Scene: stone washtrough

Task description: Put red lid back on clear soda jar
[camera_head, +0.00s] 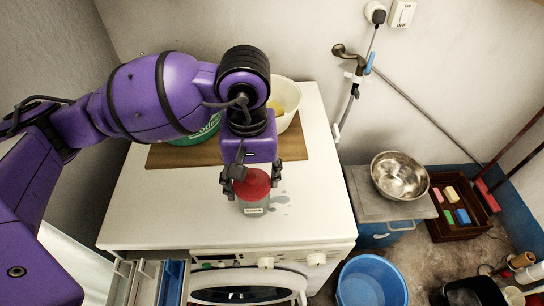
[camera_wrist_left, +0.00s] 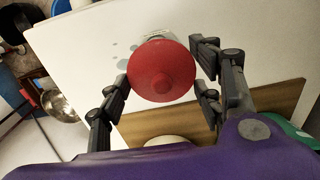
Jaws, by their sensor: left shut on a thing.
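The red lid (camera_head: 252,184) is round with a small central knob. It sits at the top of the clear soda jar (camera_head: 254,209), which stands upright on the white machine top and bears a small label. I cannot tell whether the lid rests fully on the rim or sits just above it. My left gripper (camera_head: 251,181) points down with its fingers on either side of the lid, shut on it. In the left wrist view the lid (camera_wrist_left: 162,72) fills the space between the fingers and hides most of the jar (camera_wrist_left: 160,36). My right gripper is not in view.
A wooden board (camera_head: 293,146) behind the jar carries a pale bowl (camera_head: 287,97) and a green container (camera_head: 200,134). Wet spots lie right of the jar. A steel bowl (camera_head: 400,177) and blue bucket (camera_head: 371,283) stand to the right. The white top (camera_head: 150,215) is clear around the jar.

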